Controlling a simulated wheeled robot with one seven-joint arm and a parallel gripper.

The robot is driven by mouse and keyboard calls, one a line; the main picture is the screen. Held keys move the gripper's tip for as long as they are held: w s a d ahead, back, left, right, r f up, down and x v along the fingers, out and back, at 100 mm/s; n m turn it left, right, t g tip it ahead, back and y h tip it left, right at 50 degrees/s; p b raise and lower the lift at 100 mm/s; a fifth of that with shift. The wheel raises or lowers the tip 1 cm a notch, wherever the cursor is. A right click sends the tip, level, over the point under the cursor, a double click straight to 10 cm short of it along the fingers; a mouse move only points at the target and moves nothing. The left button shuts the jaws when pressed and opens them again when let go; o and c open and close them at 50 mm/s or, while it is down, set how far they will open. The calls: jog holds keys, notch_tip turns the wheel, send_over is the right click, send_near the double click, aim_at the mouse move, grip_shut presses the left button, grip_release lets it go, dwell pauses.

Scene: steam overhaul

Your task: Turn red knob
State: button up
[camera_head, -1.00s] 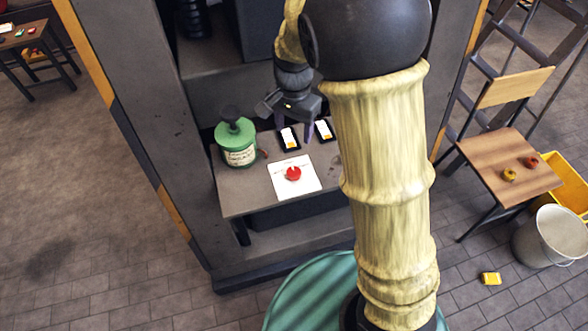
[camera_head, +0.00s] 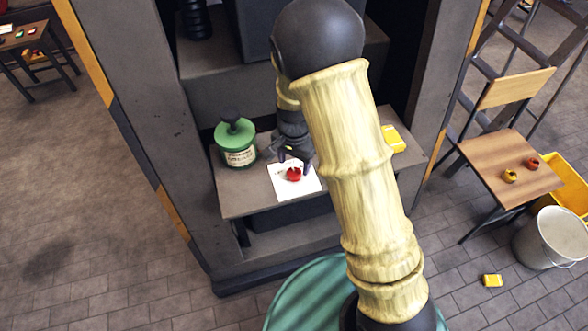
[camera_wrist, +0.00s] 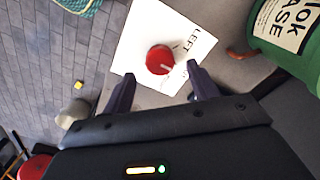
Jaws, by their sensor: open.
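The red knob (camera_head: 294,174) is round and sits on a white sheet (camera_head: 281,190) on the grey shelf. In the wrist view the knob (camera_wrist: 160,59) shows a pale mark on top, and the sheet (camera_wrist: 140,35) bears the printed word LEFT. My gripper (camera_head: 293,158) is just behind and above the knob in the head view. In the wrist view its two dark fingers (camera_wrist: 157,80) are spread apart, with the knob a little beyond the gap between their tips. Nothing is between the fingers. I cannot tell how high the tips are above the sheet.
A green grease tin (camera_head: 238,146) stands left of the sheet and is close by in the wrist view (camera_wrist: 285,40). A yellow object (camera_head: 392,138) lies at the shelf's right. The tall cabinet wall (camera_head: 165,130) bounds the shelf at left. The shelf's front left is clear.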

aim_at(294, 172)
jog(key=shift+f, duration=1.95)
jog(key=c, duration=1)
jog(key=shift+n, duration=0.4)
jog(key=n, duration=0.5)
jog(key=shift+r+n+p, duration=0.1)
jog(key=shift+n+p, duration=0.25)
jog(key=shift+n, duration=0.05)
jog(key=n, duration=0.5)
jog(key=shift+p, duration=0.35)
jog(key=shift+n, duration=0.3)
